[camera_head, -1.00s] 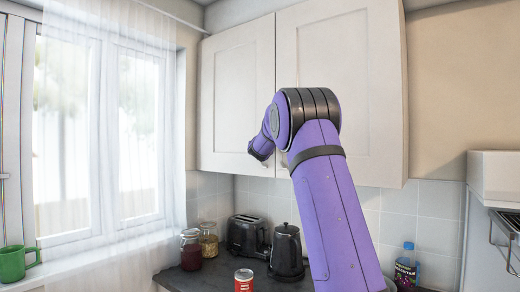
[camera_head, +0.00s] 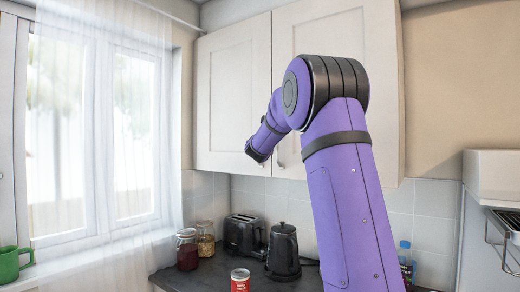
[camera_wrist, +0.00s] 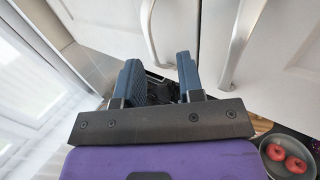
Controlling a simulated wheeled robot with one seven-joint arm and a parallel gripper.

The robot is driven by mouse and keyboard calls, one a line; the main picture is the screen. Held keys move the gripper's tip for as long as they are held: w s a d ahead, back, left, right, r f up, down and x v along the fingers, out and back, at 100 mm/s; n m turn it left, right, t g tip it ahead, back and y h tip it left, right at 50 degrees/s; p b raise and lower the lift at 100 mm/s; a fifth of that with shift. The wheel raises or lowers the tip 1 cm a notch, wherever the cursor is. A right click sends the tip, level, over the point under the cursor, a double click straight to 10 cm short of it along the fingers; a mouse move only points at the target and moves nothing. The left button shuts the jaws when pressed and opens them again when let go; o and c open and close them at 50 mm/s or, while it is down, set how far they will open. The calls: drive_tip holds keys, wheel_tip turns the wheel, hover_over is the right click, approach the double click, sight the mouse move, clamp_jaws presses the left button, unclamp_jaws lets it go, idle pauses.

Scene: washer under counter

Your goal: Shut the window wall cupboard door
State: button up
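The window wall cupboard (camera_head: 335,70) hangs beside the window. Its left door (camera_head: 230,85) looks flush, or nearly so, with the right door; a thin dark seam runs between them. In the wrist view, the left door (camera_wrist: 178,15) with its metal handle (camera_wrist: 150,35) lies just beyond the fingers, and the right door's handle (camera_wrist: 242,45) is further right. My gripper (camera_wrist: 160,78) has its blue fingers apart with nothing held between them. In the head view, my gripper (camera_head: 256,153) is at the left door's lower right corner; contact cannot be told.
Below are a toaster (camera_head: 243,235), black kettle (camera_head: 284,250), jars (camera_head: 188,250) and a red can (camera_head: 240,281) on the counter. The curtained window (camera_head: 100,130) is left; a hood (camera_head: 492,177) is right.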

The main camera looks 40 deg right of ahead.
drive_tip(key=shift+v, duration=1.75)
drive_tip(key=shift+w+a, duration=0.1)
drive_tip(key=shift+w, duration=0.05)
drive_tip(key=s+a+f+m+g, duration=0.1)
drive_tip(key=s+a+m+g, duration=0.1)
drive_tip(key=s+a+m, duration=0.5)
drive_tip(key=s+a+f+m+g, duration=0.15)
drive_tip(key=s+a+m, duration=0.25)
drive_tip(key=s+m, duration=0.45)
drive_tip(key=s+a+f+m+g+y, duration=0.2)
drive_tip(key=s+a+f+m+y, duration=0.4)
drive_tip(key=s+a, duration=0.5)
drive_tip(key=s+a+f+m+g+y, duration=0.2)
drive_tip(key=s+a+f+m+y, duration=0.4)
drive_tip(key=s+a+f, duration=0.4)
drive_tip(key=s+a, duration=0.2)
drive_tip(key=s, duration=0.1)
drive_tip(key=shift+s+a+f, duration=0.15)
drive_tip(key=shift+a+f, duration=0.15)
drive_tip(key=shift+f, duration=0.1)
drive_tip(key=shift+g, duration=0.25)
